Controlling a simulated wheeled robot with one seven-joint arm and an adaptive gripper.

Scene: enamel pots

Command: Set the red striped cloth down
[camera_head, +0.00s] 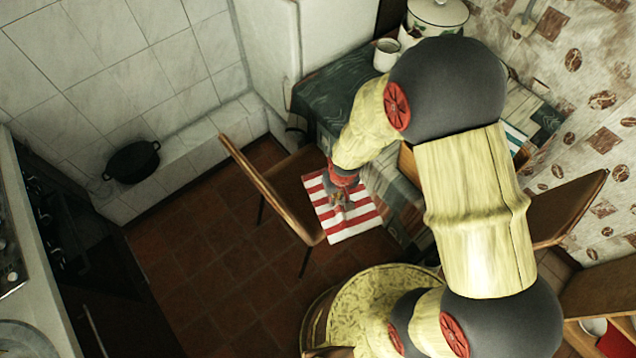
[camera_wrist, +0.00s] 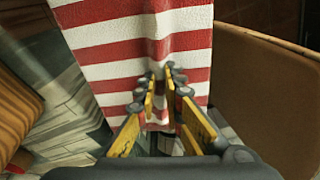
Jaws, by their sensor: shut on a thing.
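The red and white striped cloth (camera_head: 343,212) hangs or lies spread just in front of the chair seat in the head view. It also fills the upper middle of the wrist view (camera_wrist: 120,45), with a raised fold running between the fingers. My gripper (camera_head: 341,197) is at the cloth's middle in the head view. In the wrist view my gripper (camera_wrist: 163,88) has its two yellow-padded fingers shut on that fold. I cannot tell whether the cloth's underside touches the seat.
A brown chair (camera_head: 290,190) stands by the table (camera_head: 325,95) with its dark patterned cover. A white pot (camera_head: 437,14) and a mug (camera_head: 386,55) stand on the table. Another chair (camera_head: 560,212) is at the right. A black pot (camera_head: 132,161) sits on the tiled ledge. Tiled floor (camera_head: 200,260) is clear at left.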

